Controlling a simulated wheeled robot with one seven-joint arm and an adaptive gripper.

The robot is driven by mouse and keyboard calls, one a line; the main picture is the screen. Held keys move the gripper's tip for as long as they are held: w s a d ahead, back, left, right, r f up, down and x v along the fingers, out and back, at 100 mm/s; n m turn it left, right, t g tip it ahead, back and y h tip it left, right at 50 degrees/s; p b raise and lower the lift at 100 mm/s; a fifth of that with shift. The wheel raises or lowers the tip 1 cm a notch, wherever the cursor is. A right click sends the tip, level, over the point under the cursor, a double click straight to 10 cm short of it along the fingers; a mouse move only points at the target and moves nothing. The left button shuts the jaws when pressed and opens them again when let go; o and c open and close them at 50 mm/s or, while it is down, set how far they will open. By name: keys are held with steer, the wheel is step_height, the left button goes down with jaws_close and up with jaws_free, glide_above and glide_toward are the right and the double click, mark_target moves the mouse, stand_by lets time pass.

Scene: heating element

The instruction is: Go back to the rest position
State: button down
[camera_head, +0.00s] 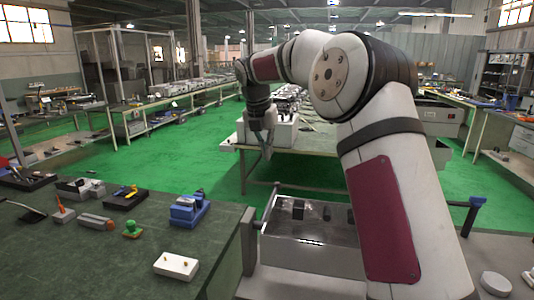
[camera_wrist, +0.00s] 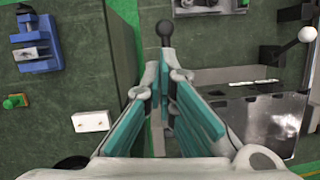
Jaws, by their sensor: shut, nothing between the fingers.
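My gripper (camera_head: 266,152) hangs from the bent arm in the head view, pointing down above the gap between the near benches and the table behind. In the wrist view its two teal-padded fingers (camera_wrist: 166,64) converge at the tips. It is shut and empty, and it touches nothing that I can see. My arm's large white link covers much of the right half of the head view.
A metal-topped fixture (camera_head: 310,234) stands below my arm. The green bench (camera_head: 90,262) holds a blue vise-like device (camera_head: 189,210), a white block (camera_head: 176,266) and a green piece (camera_head: 132,230). A black-knobbed lever (camera_wrist: 165,32) shows beyond the fingertips.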

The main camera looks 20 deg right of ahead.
stand_by(0.3)
steer(key=s+a+r+m, duration=0.2)
steer(key=s+m, duration=0.2)
steer(key=s, duration=0.4)
steer(key=s+a+r+m+t, duration=0.1)
steer(key=s+a+r+m, duration=0.2)
steer(key=s+m, duration=0.3)
steer(key=s+a+r+m, duration=0.2)
steer(key=s+m, duration=0.1)
steer(key=s, duration=0.6)
steer(key=s+f+m+y, duration=0.1)
steer(key=s+f+m, duration=0.2)
steer(key=s+m, duration=0.2)
steer(key=s+a+f+m, duration=0.1)
steer(key=s+f+m, duration=0.2)
steer(key=s, duration=0.6)
steer(key=s+a+f+m+t+y, duration=0.1)
steer(key=s+f+m, duration=0.2)
steer(key=s+m, duration=0.3)
steer(key=shift+s+a+m+y, duration=0.3)
steer(key=shift+s+m, duration=0.1)
steer(key=shift+s, duration=0.1)
